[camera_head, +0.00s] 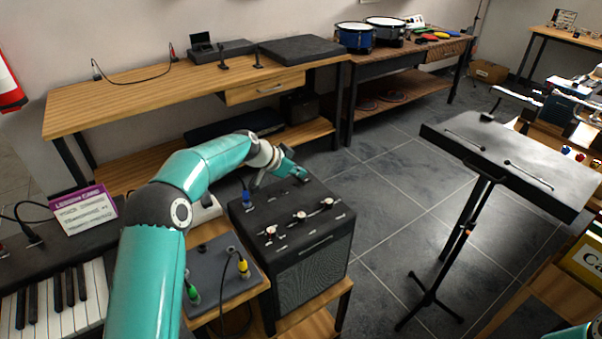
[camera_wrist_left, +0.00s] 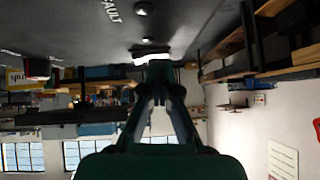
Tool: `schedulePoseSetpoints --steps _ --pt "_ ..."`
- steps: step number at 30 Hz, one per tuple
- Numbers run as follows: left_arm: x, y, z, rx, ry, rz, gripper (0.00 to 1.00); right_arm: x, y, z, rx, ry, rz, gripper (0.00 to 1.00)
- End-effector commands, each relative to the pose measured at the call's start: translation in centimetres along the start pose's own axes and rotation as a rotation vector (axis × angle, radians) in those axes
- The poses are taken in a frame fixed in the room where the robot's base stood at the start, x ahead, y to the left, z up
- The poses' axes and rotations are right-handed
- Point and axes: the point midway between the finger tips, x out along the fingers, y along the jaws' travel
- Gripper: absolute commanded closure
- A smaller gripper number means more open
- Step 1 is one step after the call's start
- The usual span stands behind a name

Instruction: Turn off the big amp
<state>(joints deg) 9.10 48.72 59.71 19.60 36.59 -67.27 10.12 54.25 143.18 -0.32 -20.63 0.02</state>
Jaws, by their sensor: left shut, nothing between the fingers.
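The big amp (camera_head: 312,270) is a black box with a grille front, standing on a low wooden stand. Its top panel carries several knobs (camera_head: 299,216) and small switches or lights in a row. My left gripper (camera_head: 303,175) is over the back edge of the amp's top, shut and empty. In the left wrist view my shut fingertips (camera_wrist_left: 152,62) are at a bright white part (camera_wrist_left: 150,54) on the dark panel, near the lettering "FAULT" (camera_wrist_left: 109,12). I cannot tell whether they touch it. My right gripper is not in view.
A pedal board (camera_head: 215,275) with green and yellow plugs sits left of the amp, beside a keyboard (camera_head: 55,300). A blue plug (camera_head: 246,194) stands at the amp's back left. A black music stand (camera_head: 510,170) is at right. Floor between is clear.

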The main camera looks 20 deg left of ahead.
Motion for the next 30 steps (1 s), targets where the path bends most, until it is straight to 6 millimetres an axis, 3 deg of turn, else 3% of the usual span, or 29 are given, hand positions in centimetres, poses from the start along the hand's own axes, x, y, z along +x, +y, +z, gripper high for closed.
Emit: schedulePoseSetpoints --steps 14,30 --pt "-0.1 1.7 0.1 -0.002 -0.005 0.006 1.00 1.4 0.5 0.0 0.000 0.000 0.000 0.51" --pt "-1.3 1.5 -1.0 -0.004 -0.002 0.001 1.00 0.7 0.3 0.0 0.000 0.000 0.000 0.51"
